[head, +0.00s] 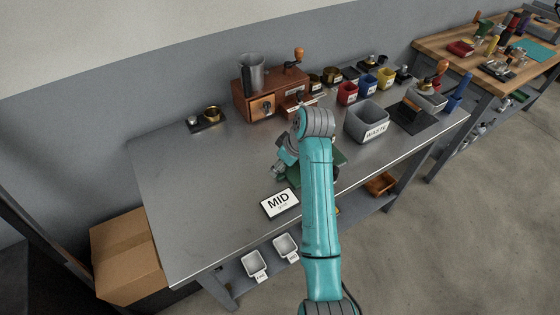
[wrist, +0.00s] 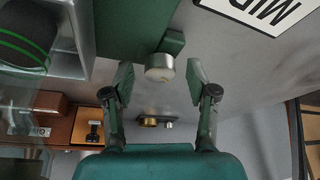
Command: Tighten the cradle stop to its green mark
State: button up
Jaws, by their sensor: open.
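A silver round knob (wrist: 160,68), which appears to be the cradle stop, sits at the end of a short green bracket (wrist: 173,42) on a green body (wrist: 130,25). My gripper (wrist: 161,76) is open in the wrist view, with one finger to each side of the knob and a visible gap on both sides. A dark drum (wrist: 25,40) with green lines shows at upper left; I cannot tell whether these are the stop's mark. In the head view my arm covers most of the green machine (head: 333,160) and hides my fingertips.
A MID sign (head: 280,203) lies at the table's front edge; it also shows in the wrist view (wrist: 262,8). A grey WASTE bin (head: 366,122) stands to the right. A wooden grinder box (head: 268,98) stands behind.

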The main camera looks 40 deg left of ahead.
grip_shut()
